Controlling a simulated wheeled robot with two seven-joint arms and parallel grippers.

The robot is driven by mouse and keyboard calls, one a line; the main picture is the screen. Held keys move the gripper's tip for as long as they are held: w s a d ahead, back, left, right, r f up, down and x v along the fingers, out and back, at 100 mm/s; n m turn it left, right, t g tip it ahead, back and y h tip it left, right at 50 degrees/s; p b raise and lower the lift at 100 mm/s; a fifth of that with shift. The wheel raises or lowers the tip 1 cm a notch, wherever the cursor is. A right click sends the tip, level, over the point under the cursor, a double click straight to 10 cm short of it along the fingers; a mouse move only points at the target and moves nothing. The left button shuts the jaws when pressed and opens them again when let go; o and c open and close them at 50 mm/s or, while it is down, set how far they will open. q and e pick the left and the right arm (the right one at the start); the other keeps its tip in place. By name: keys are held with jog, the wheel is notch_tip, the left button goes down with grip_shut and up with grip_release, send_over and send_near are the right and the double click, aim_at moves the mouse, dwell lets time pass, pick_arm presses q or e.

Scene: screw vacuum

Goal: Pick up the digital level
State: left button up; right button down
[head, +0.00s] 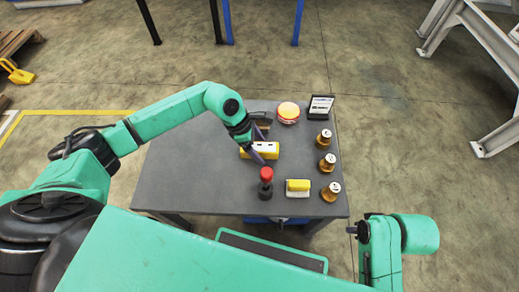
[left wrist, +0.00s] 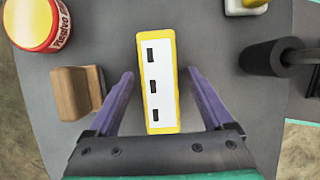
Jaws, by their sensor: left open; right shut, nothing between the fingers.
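The digital level (head: 270,151) is a yellow bar with a white face and dark windows, lying flat on the grey table. In the left wrist view, the level (left wrist: 160,85) lies lengthwise between the two purple fingers. My left gripper (head: 261,143) is open above the level. Its fingers (left wrist: 160,78) stand on either side of the level, with a visible gap on both sides. I cannot tell how far above the table the fingertips are. My right arm shows at the lower right of the head view, but I do not see its gripper fingers.
A wooden block (left wrist: 78,92) sits close outside one finger. A red-and-yellow can (head: 288,112), a dark framed display (head: 320,107) and three amber jars (head: 326,138) stand toward the right. A red-topped black tool (head: 266,183) and a yellow-white block (head: 298,187) are nearer. The table's left side (head: 185,170) is clear.

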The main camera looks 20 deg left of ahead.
pick_arm(q)
jog(key=shift+f+b, duration=0.25)
jog(key=shift+b, duration=0.05)
grip_shut()
dwell(0.4)
